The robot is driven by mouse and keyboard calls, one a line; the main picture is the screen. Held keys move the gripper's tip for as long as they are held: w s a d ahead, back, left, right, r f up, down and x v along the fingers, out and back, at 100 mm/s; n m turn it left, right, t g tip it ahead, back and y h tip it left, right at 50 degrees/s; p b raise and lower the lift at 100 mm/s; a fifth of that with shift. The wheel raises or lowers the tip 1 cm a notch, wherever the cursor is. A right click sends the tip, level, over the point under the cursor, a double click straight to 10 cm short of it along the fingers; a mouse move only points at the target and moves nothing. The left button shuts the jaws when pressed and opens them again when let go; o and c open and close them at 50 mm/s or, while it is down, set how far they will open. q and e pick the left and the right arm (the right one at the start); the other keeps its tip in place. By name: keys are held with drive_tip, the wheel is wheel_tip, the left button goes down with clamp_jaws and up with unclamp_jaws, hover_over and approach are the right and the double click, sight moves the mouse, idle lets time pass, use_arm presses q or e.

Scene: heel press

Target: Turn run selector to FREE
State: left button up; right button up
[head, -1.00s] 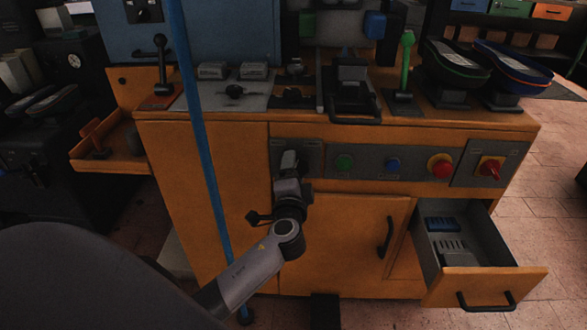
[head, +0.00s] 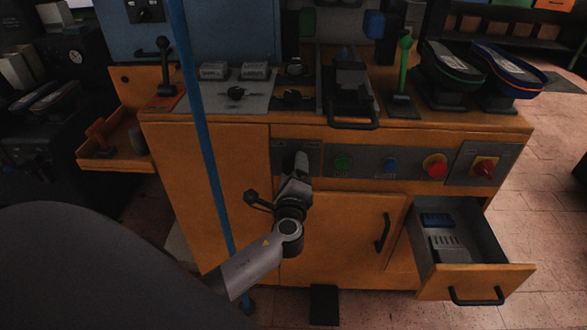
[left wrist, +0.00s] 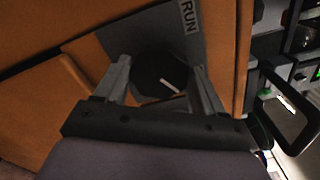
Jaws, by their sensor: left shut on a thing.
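The run selector is a round black knob (left wrist: 158,78) with a white line, on a grey plate (left wrist: 120,38) whose label reads RUN. My left gripper (left wrist: 160,72) is shut on the knob, one finger on each side. The white line slants from upper left to lower right in the left wrist view; I cannot tell which setting it marks. In the head view my left gripper (head: 298,163) is at the plate (head: 280,150) at the left end of the front panel and hides the knob. My right gripper is not in view.
Right of the plate are a green button (head: 343,163), a blue button (head: 390,165), a red mushroom button (head: 436,166) and a red rotary switch (head: 485,168). An open drawer (head: 475,282) juts out at lower right. A blue pole (head: 205,150) stands left of my gripper.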

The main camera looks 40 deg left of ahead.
use_arm(q)
drive_tip(key=shift+f+m, duration=0.1)
drive_tip(key=shift+m, duration=0.2)
drive_tip(key=o, duration=1)
drive_tip(key=shift+s, duration=0.1)
drive_tip(key=shift+v, duration=3.5)
